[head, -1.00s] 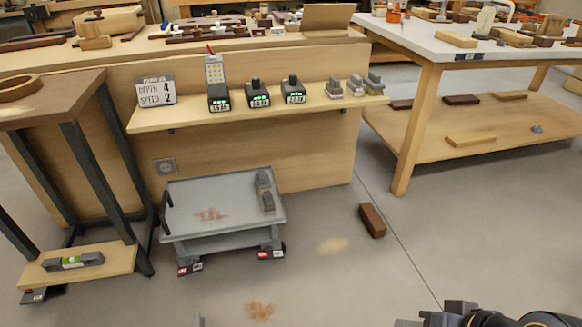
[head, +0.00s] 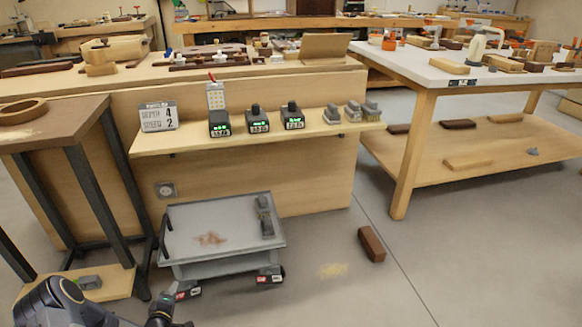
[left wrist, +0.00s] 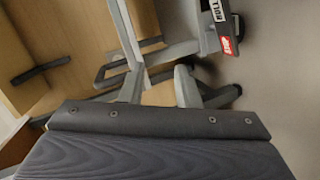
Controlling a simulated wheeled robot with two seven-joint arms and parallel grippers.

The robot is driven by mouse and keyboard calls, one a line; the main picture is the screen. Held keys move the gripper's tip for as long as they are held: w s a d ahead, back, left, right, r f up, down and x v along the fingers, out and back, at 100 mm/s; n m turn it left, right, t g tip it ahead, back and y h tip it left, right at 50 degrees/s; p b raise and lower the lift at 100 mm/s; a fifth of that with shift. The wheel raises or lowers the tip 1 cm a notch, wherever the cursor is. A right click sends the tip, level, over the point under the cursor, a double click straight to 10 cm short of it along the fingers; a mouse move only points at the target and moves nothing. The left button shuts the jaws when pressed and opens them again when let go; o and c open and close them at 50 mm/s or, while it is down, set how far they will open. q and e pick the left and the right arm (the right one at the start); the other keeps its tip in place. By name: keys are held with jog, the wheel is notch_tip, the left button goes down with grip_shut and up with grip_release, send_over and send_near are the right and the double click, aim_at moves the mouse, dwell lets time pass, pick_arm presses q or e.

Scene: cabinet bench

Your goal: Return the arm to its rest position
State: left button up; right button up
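My left arm comes in at the bottom left of the head view, and its gripper (head: 165,312) is low, just in front of the grey cart's left front wheel. The left wrist view shows its two grey fingers (left wrist: 158,82) spread apart with nothing between them. The cart's leg and a red-and-white wheel label (left wrist: 227,44) show beyond the fingers. My right gripper is not in view.
The grey cart (head: 190,252) stands close to my left gripper. The dark-topped stand (head: 75,108) has a low wooden shelf, partly hidden by my arm. A brown block (head: 371,244) lies on the floor.

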pick_arm(q)
notch_tip(320, 180, up, 16)
jog(key=w+m+g, duration=0.1)
jog(key=m+g, duration=0.1)
jog(key=m, duration=0.2)
jog(key=s+d+r+m+g, duration=0.25)
jog(key=s+r, duration=0.35)
jog(key=r, duration=0.6)
jog(key=s+d+r+m+g+h+p, duration=0.1)
jog(key=s+d+r+m+h, duration=0.3)
jog(key=s, duration=0.6)
jog(key=s+d+r+m+g+y, duration=0.1)
jog(key=s+d+r+g, duration=0.15)
jog(key=s+d, duration=0.5)
jog(key=s+d+r+m+g+h+p, duration=0.1)
jog(key=s+d+r+m+h, duration=0.2)
jog(key=s, duration=0.9)
notch_tip(320, 180, up, 38)
jog(key=y+p, duration=0.1)
jog(key=p, duration=3.6)
jog(key=shift+w+d+f, duration=0.25)
jog(key=shift+w, duration=0.05)
jog(key=shift+n, duration=0.25)
